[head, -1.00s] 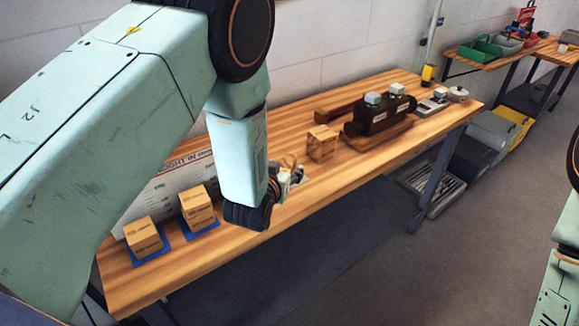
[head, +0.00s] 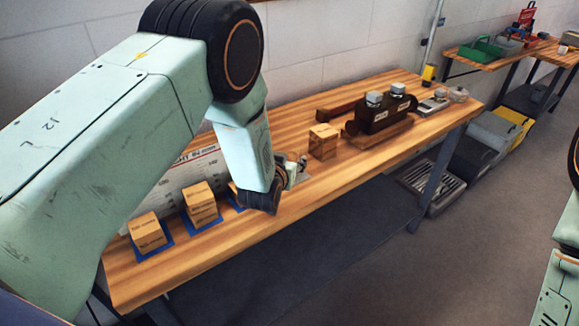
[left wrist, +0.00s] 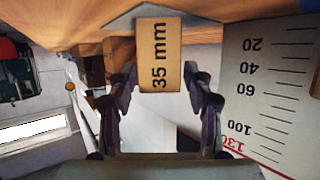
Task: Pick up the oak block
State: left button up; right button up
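A pale wooden block marked "35 mm", which I take as the oak block (left wrist: 159,60), stands between the fingers of my left gripper (left wrist: 160,80) in the left wrist view. In the head view my left wrist hides the fingers, and the gripper (head: 262,200) is at the bench's front edge. I cannot tell how far the block is off the bench. My right gripper is out of view.
Two wooden blocks (head: 147,233) (head: 201,203) stand on blue pads to the left on the bench (head: 360,165). A printed scale board (left wrist: 270,85) stands behind. A lone block (head: 323,141) and a dark valve-like device (head: 383,115) are to the right. The bench front is clear there.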

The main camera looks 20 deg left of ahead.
pick_arm(q)
jog(key=shift+w+f, duration=0.15)
jog(key=shift+w, duration=0.05)
jog(key=c, duration=0.5)
jog(key=shift+s, duration=0.15)
grip_shut()
